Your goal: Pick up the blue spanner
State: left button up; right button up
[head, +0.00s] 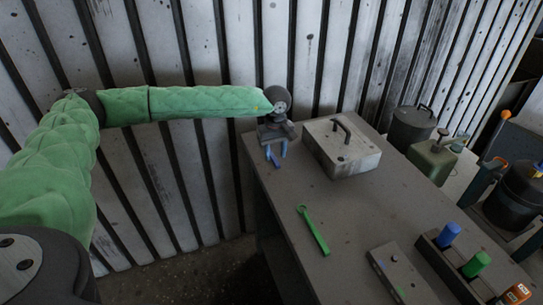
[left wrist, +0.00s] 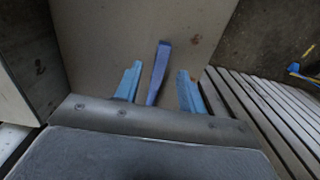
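The blue spanner (head: 276,163) lies on the grey bench top near its far left corner, just under my left gripper in the head view. My left gripper (head: 276,153) points down with its light-blue fingers apart. In the left wrist view the spanner (left wrist: 158,70) shows between the two fingers, with a gap on each side. Its near end runs toward the gripper's palm and is partly hidden there. I cannot tell the exact height of the fingertips above the bench. My right gripper is out of view.
A green spanner (head: 313,230) lies mid-bench. A grey box with a black handle (head: 343,158) stands just right of my left gripper. A holder with blue, green and orange cylinders (head: 450,262) and a flat grey block (head: 398,274) sit at the front right. A ribbed wall (head: 200,180) stands behind.

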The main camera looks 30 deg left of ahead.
pick_arm(q)
notch_tip(320, 180, down, 2)
jog(key=shift+f, duration=0.1)
grip_shut()
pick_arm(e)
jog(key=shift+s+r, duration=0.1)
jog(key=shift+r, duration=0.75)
